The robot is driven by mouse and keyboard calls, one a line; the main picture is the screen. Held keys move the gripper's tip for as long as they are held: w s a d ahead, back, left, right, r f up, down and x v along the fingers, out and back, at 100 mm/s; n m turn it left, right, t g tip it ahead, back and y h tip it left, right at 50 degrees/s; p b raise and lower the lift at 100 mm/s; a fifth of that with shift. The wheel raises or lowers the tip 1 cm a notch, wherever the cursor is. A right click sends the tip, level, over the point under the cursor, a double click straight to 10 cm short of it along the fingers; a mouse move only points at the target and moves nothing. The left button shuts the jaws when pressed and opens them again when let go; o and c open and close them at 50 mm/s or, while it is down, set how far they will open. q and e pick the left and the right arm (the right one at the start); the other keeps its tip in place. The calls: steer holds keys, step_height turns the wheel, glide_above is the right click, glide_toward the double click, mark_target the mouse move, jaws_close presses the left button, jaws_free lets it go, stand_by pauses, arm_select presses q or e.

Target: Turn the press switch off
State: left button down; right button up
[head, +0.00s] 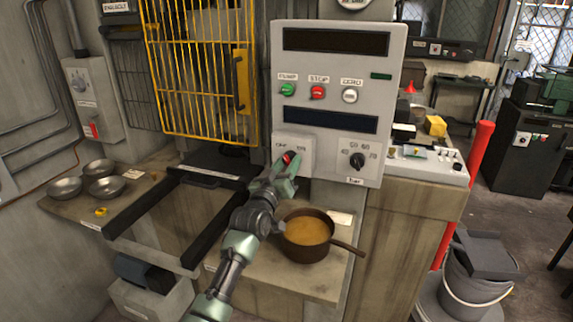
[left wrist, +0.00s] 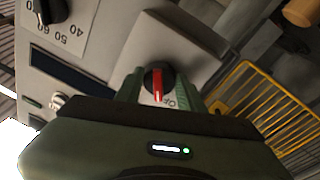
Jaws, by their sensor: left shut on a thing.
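The press switch (head: 289,157) is a black round knob with a red pointer on a pale plate at the lower left of the grey control panel (head: 262,85). Labels stand above it; the left one appears to read OFF. My left gripper (head: 284,172) is at the knob, shut on it. In the left wrist view the knob (left wrist: 158,76) sits between the two green fingers (left wrist: 157,92), its red pointer near the OFF lettering. The exact switch position is hard to tell. My right gripper is not in view.
A brown pot (head: 307,240) with orange contents stands on the bench under my arm, its handle to the right. Green, red and white buttons (head: 318,92) and a black dial (head: 357,160) are on the panel. A yellow cage (head: 205,70) and several metal bowls (head: 98,168) are left.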

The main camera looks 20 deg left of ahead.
arm_select(q)
steer(key=shift+d+f+n+y, duration=0.15)
steer(key=shift+n+y, duration=0.25)
steer(key=shift+n, duration=1)
steer(key=c, duration=0.9)
jaws_free()
steer(key=shift+s+a+f+b, duration=0.1)
steer(key=shift+s+f+b, duration=0.1)
steer(key=shift+s, duration=1.1)
steer(key=shift+s+a+f+b, duration=0.1)
steer(key=shift+s+b, duration=0.1)
steer(key=shift+s, duration=1.1)
steer(key=shift+s+f+b, duration=0.15)
steer(key=shift+s+b, duration=0.05)
steer(key=shift+s, duration=1.1)
steer(key=shift+f, duration=0.1)
